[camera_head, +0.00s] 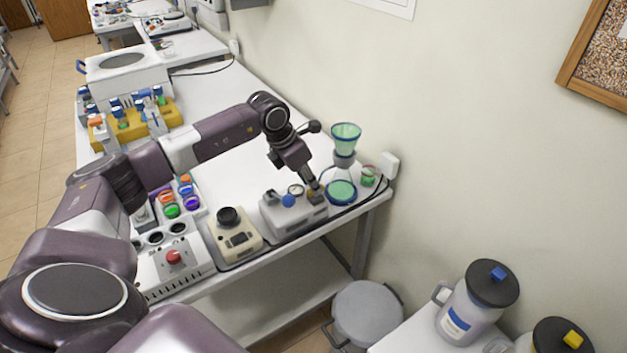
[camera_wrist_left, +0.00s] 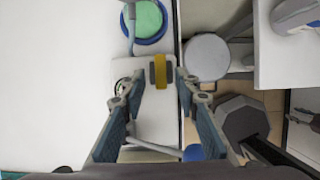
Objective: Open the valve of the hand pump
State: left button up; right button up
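The hand pump (camera_head: 292,214) is a pale grey box near the front edge of the table, with a blue knob and a small round gauge on top. Its valve, a yellow-brown piece with dark ends, shows in the left wrist view (camera_wrist_left: 160,72). My left gripper (camera_head: 314,186) points down over the right end of the pump, at the valve. In the left wrist view the fingers (camera_wrist_left: 160,76) are apart, one on each side of the valve, with small gaps visible. The fingers partly hide the valve in the head view.
A glass flask with a green funnel (camera_head: 345,138) stands close behind the pump, and a small green-and-red jar (camera_head: 369,176) is beside it. A beige device with a black knob (camera_head: 233,235) stands left of the pump. A grey bin (camera_head: 366,312) is on the floor.

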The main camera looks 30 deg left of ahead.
pick_arm(q)
jog(key=shift+x, duration=0.85)
grip_shut()
